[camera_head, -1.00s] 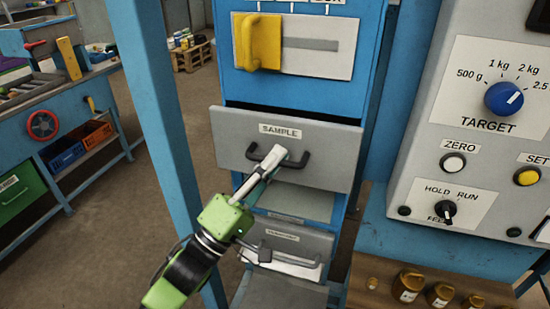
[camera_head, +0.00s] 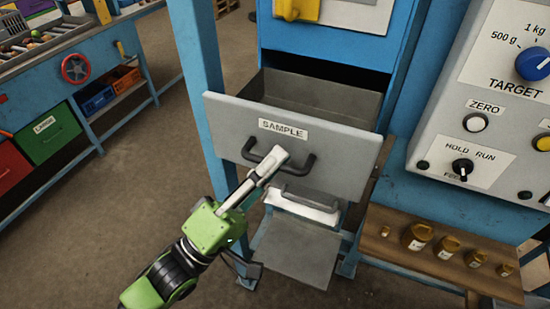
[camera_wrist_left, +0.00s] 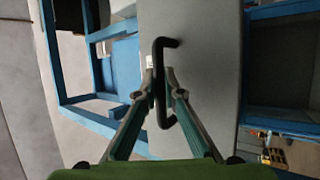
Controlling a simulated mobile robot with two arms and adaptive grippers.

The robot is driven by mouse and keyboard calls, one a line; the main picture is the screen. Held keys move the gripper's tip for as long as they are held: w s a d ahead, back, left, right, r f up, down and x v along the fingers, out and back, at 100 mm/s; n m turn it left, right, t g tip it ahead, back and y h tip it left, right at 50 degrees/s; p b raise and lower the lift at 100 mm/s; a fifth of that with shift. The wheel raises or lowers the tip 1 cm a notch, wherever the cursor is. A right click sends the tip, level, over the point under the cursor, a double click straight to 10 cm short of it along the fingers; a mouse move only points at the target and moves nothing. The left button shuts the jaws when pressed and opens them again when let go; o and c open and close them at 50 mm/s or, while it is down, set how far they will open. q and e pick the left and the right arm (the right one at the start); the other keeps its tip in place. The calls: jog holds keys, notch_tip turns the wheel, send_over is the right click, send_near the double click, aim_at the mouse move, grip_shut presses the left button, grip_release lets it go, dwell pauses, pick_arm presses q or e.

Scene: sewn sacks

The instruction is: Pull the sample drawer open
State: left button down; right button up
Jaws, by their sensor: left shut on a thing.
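The sample drawer (camera_head: 340,155) is a grey drawer with a SAMPLE label, pulled partly out of the blue cabinet. Its grey inside shows and looks empty. Its dark bar handle (camera_head: 308,166) is on the front, and also shows in the left wrist view (camera_wrist_left: 158,85). My left gripper (camera_head: 275,160) is at the left part of the handle, its fingers shut on it. In the left wrist view the fingers (camera_wrist_left: 162,92) lie on both sides of the bar. My right gripper is in neither view.
A blue post (camera_head: 196,60) stands left of the drawer. Below is another handle and a grey plate (camera_head: 298,250). A wooden shelf with brass weights (camera_head: 417,237) and the control panel (camera_head: 490,110) are at right. Open floor lies at left.

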pick_arm(q)
jog(key=c, duration=2.4)
grip_release()
jog(key=shift+a+f, duration=0.1)
jog(key=shift+f, duration=0.05)
jog(key=v, duration=1.2)
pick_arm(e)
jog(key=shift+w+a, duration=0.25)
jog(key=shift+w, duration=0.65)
